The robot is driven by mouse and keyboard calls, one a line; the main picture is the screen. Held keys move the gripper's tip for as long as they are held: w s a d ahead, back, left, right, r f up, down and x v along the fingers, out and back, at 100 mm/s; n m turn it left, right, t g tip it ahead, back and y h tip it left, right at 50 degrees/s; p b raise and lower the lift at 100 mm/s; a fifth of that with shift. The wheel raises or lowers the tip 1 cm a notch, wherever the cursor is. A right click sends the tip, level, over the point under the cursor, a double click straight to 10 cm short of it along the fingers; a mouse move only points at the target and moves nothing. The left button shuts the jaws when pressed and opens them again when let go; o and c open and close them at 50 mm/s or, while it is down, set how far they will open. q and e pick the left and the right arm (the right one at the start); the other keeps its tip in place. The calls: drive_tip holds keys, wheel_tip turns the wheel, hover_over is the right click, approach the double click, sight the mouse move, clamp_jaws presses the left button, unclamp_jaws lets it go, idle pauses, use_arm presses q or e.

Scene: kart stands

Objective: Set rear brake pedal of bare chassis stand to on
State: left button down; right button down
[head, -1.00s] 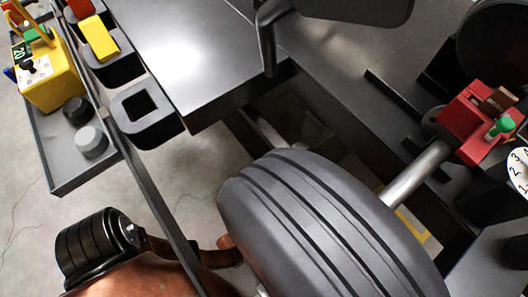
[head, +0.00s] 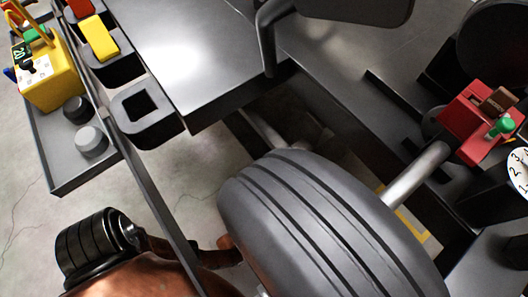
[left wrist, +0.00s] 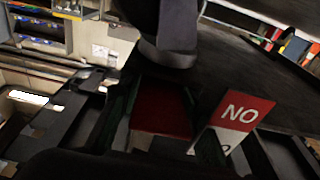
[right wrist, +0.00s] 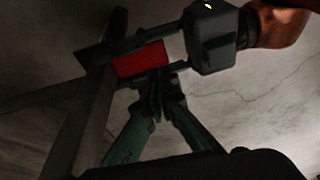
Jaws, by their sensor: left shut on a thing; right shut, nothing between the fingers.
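A dark red block (left wrist: 162,108), possibly the pedal's pad, sits between the green-edged fingers of my left gripper (left wrist: 160,125) in the left wrist view. The right wrist view shows the red block (right wrist: 140,60) too, with my left gripper (right wrist: 165,55) closed around it beside a dark bar. My right gripper (right wrist: 156,98) is shut and empty, its fingertips just below the red block; I cannot tell whether they touch. Neither gripper shows in the head view. The chassis stand (head: 225,90) fills the head view's middle. Whether the pedal is on or off cannot be told.
A large grey tyre (head: 310,220) stands at the front of the head view. A red caliper-like part (head: 470,130) is at right. A side tray (head: 60,165) holds a yellow box (head: 50,82) and two knobs. A red-and-white NO sign (left wrist: 240,115) stands beside my left gripper.

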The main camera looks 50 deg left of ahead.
use_arm(q)
drive_tip(key=shift+s+f, duration=0.25)
drive_tip(key=shift+s, duration=0.05)
use_arm(e)
drive_tip(key=shift+w+a+f, duration=0.1)
drive_tip(key=shift+w+f, duration=0.05)
drive_tip(key=shift+f, duration=1)
drive_tip(key=shift+w+f, duration=0.1)
drive_tip(key=shift+f, duration=1)
drive_tip(key=shift+f, duration=0.6)
drive_tip(key=shift+s, duration=0.1)
use_arm(q)
drive_tip(key=c, duration=1.8)
unclamp_jaws()
use_arm(e)
drive_tip(key=shift+f, duration=0.1)
use_arm(q)
drive_tip(key=o, duration=0.4)
drive_tip(key=shift+w+r, duration=0.15)
drive_tip(key=shift+w, duration=0.05)
